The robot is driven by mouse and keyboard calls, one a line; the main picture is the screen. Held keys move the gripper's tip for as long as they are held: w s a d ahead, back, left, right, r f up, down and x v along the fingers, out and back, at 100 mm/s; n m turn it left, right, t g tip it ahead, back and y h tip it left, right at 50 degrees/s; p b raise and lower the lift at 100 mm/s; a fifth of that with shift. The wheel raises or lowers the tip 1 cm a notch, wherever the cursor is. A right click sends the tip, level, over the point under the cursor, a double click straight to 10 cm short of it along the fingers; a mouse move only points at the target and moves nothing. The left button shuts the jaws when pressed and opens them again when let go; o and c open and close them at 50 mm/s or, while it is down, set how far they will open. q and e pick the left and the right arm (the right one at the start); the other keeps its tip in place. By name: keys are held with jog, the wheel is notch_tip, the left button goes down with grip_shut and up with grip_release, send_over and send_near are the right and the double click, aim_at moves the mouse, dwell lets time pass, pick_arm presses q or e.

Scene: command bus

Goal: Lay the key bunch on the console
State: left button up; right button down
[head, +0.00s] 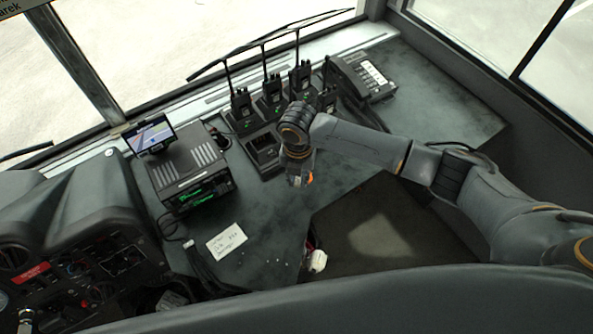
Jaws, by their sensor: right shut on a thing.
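My right gripper (299,181) points down over the console (270,220), in the middle of the head view. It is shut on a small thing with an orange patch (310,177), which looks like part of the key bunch. The wrist and fingers hide most of it, so single keys cannot be made out. I cannot tell whether it touches the console top. My left gripper is not in view.
Handheld radios (242,107) stand in a charger (263,150) behind the gripper. A desk phone (363,78) is at the back right. A radio unit (190,170) and a paper note (226,241) lie to the left.

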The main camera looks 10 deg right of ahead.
notch_tip(320, 180, down, 3)
jog(key=shift+w+r+b, duration=0.1)
jog(key=shift+r+b, duration=0.1)
jog(key=shift+b, duration=0.75)
notch_tip(320, 180, down, 3)
jog(key=b, duration=0.3)
jog(key=shift+f, duration=0.15)
jog(key=shift+f+b, duration=0.3)
jog(key=shift+b, duration=0.05)
jog(key=shift+f, duration=0.55)
jog(key=c, duration=1.2)
grip_release()
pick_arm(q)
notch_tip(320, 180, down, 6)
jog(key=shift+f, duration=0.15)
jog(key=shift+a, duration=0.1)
pick_arm(e)
jog(key=shift+r, duration=0.15)
